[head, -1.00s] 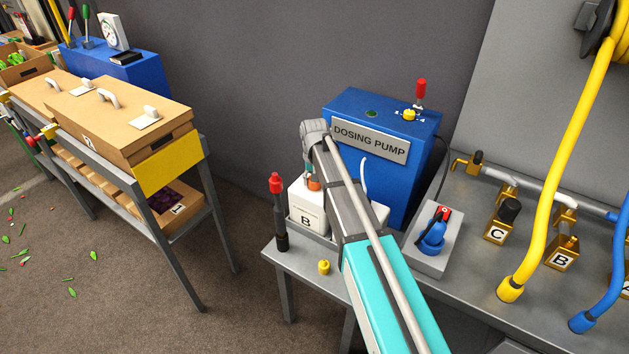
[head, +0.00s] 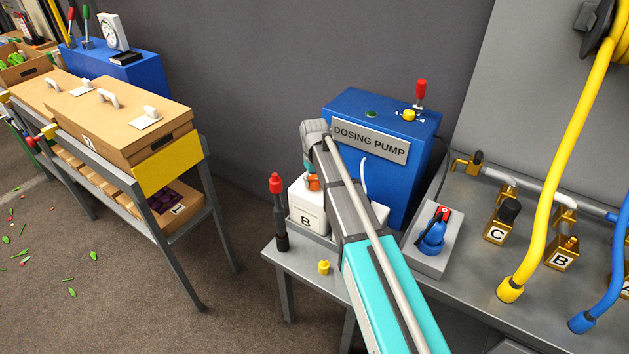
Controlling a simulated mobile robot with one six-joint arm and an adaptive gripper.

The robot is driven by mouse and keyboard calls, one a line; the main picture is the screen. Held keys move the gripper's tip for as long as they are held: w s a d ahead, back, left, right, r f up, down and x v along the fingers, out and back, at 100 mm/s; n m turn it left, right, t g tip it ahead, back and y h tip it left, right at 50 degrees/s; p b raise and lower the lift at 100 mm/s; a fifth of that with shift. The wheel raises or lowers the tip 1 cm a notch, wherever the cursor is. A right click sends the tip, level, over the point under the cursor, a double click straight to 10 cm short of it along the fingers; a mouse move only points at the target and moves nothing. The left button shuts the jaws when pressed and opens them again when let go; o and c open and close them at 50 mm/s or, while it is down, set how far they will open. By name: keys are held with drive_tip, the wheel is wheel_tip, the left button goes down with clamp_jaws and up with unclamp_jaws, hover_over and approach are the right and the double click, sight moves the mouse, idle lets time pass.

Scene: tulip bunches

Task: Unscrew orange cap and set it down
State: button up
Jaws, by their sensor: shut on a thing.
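The orange cap (head: 314,183) sits at the top of the white canister marked B (head: 308,210), in front of the dosing pump. My gripper (head: 311,175) is above the canister and shut on the orange cap. My arm hides most of the gripper and the right part of the canister. I cannot tell whether the cap is still touching the canister's neck.
The blue dosing pump (head: 391,179) stands behind the arm. A black post with a red top (head: 277,205) stands left of the canister. A small yellow cap (head: 324,267) lies on the grey bench (head: 292,263). Bare bench shows around it.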

drive_tip(key=n, duration=0.4)
drive_tip(key=shift+r, duration=0.1)
drive_tip(key=shift+w+n, duration=0.1)
drive_tip(key=shift+n, duration=0.4)
drive_tip(key=shift+n, duration=2.5)
drive_tip(key=shift+n, duration=0.7)
drive_tip(key=shift+r+n, duration=0.1)
drive_tip(key=shift+n, duration=1.8)
